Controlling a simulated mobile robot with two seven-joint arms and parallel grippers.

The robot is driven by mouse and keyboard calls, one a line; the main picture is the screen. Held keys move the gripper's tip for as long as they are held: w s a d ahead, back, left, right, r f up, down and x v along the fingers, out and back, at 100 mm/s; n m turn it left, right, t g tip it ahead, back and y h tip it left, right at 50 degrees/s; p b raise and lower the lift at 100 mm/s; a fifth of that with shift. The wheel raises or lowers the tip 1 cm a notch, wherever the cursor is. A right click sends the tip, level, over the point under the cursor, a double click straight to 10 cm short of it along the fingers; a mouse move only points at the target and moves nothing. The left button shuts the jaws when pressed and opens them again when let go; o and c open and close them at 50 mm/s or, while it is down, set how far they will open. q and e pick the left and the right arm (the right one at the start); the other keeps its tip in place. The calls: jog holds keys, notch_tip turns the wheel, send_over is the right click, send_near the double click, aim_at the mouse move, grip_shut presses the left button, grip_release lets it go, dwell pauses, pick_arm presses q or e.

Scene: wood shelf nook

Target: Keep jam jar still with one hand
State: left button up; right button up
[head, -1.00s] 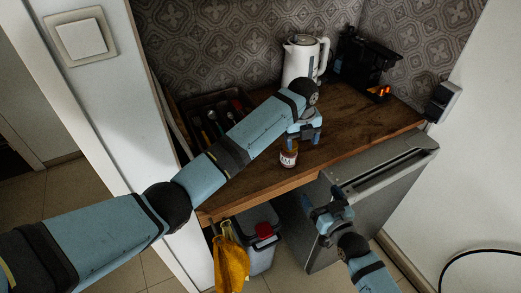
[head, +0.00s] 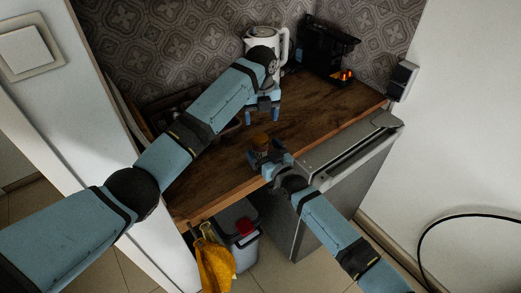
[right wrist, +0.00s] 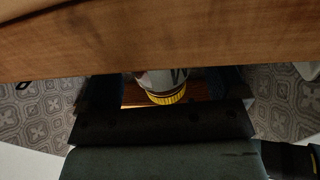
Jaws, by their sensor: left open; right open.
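The jam jar (head: 261,140) stands on the wooden counter near its front edge, its orange-yellow lid up. My right gripper (head: 266,154) is open at the counter's front edge, right by the jar, and hides its lower part. In the right wrist view the jar's yellow lid (right wrist: 168,97) and part of its pale body (right wrist: 160,77) show between my two dark, spread fingers. I cannot tell whether either finger touches it. My left gripper (head: 262,113) is open and empty, pointing down above the counter behind the jar.
A white kettle (head: 266,38) and a black coffee machine (head: 329,50) stand at the back of the wooden counter (head: 318,107). A grey fridge (head: 340,165) is below on the right. The counter's right part is clear.

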aim_at(261, 138)
jog(key=shift+x, duration=1)
jog(key=c, duration=1.4)
pick_arm(q)
jog(key=shift+c, duration=1)
pick_arm(e)
grip_shut()
pick_arm(q)
jog(key=shift+w+m, duration=0.1)
jog(key=shift+m, duration=0.9)
jog(key=shift+f+m, duration=0.1)
jog(key=shift+m, duration=0.9)
jog(key=shift+f, duration=3.95)
